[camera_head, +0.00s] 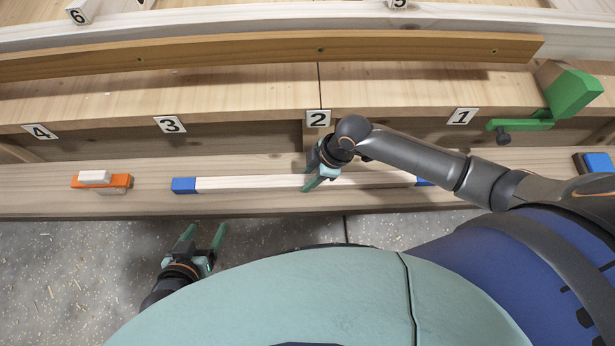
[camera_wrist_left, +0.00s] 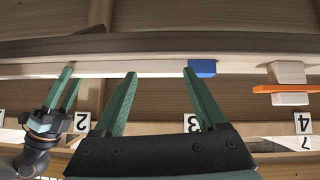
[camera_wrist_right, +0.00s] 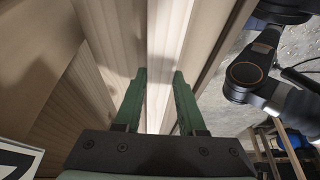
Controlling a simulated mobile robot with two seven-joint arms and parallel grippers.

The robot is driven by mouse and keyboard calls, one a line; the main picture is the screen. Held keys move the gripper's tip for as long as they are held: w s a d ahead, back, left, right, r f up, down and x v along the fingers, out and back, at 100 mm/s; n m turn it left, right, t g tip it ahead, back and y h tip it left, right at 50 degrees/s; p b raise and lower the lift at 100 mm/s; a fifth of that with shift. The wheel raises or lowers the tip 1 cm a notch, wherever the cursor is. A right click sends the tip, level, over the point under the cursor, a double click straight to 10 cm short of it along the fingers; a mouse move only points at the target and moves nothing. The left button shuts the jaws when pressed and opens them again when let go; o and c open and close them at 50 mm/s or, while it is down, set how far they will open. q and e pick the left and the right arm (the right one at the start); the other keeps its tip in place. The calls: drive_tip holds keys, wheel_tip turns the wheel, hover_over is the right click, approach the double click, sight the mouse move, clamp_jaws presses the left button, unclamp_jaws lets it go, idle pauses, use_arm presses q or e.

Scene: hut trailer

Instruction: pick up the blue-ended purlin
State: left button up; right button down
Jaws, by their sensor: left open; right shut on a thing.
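The blue-ended purlin (camera_head: 240,184) is a long pale bar with a blue block at each end. It runs along the wooden ledge in the head view; I cannot tell if it touches the ledge. My right gripper (camera_head: 318,180) is shut on it around the middle and hides that part. The right wrist view shows the pale bar (camera_wrist_right: 160,75) between the fingers. My left gripper (camera_head: 208,232) is open and empty, in front of the ledge and below the bar's left part. In the left wrist view the bar's blue end (camera_wrist_left: 202,68) shows beyond the open fingers (camera_wrist_left: 162,85).
An orange block with pale pieces (camera_head: 102,182) sits on the ledge (camera_head: 40,195) to the left. A green bracket (camera_head: 560,103) stands at the right, near label 1 (camera_head: 463,116). A brown beam (camera_head: 270,50) runs behind. The floor (camera_head: 80,270) in front at left is open.

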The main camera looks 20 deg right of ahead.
sight(300, 179)
drive_tip(key=shift+r, duration=0.55)
wheel_tip(300, 179, up, 3)
drive_tip(key=shift+f+p, duration=0.15)
drive_tip(key=shift+p, duration=0.5)
drive_tip(key=s+d+r+p, duration=0.4)
drive_tip(key=s+d+r, duration=0.5)
drive_tip(key=s, duration=0.1)
drive_tip(key=shift+d+r, duration=0.15)
drive_tip(key=shift+d, duration=0.1)
drive_tip(key=shift+s, duration=0.1)
